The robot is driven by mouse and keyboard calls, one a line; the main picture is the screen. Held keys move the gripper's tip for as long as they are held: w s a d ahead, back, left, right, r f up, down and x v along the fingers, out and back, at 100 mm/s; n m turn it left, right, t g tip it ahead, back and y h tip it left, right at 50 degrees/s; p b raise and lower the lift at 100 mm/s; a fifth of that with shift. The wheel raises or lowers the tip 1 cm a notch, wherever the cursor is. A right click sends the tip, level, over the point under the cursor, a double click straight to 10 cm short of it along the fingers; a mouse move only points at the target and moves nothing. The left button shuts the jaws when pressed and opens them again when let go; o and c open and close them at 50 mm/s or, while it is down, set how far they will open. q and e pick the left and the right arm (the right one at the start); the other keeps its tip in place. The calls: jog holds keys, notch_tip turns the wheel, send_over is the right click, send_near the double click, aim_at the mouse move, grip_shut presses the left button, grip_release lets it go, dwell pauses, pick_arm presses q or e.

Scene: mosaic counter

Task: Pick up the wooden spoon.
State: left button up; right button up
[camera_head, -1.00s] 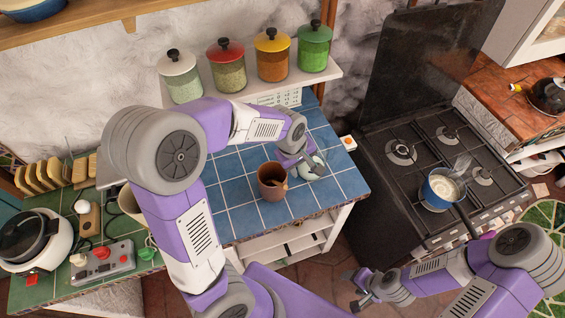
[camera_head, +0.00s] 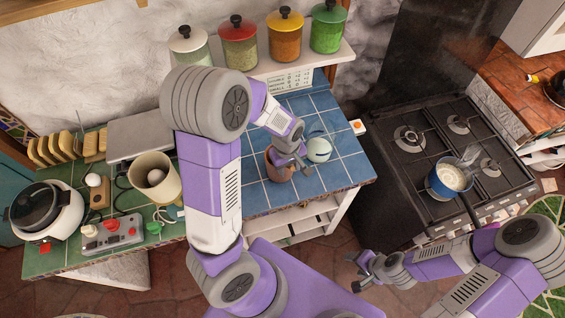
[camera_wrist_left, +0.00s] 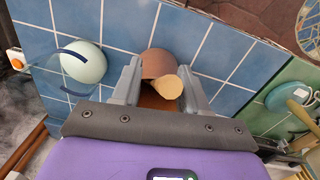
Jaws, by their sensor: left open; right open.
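A brown cup (camera_head: 277,171) stands on the blue tiled counter, partly hidden by my left gripper (camera_head: 291,159) in the head view. In the left wrist view, a round tan wooden end (camera_wrist_left: 167,87), apparently part of the wooden spoon, shows in front of the brown cup (camera_wrist_left: 158,62). It lies between the two fingers of my left gripper (camera_wrist_left: 161,72), which is open with a finger on each side. I cannot tell whether the fingers touch it. The rest of the spoon is hidden. My right gripper (camera_head: 362,268) is open and empty, in front of the stove and away from the counter.
A stove (camera_head: 420,165) with a blue pot (camera_head: 447,180) is further right. A beige container (camera_head: 153,178) stands left on the green counter. Shelf jars (camera_head: 284,38) stand behind.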

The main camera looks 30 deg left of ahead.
pick_arm(q)
grip_shut()
jog(key=shift+r, duration=0.15)
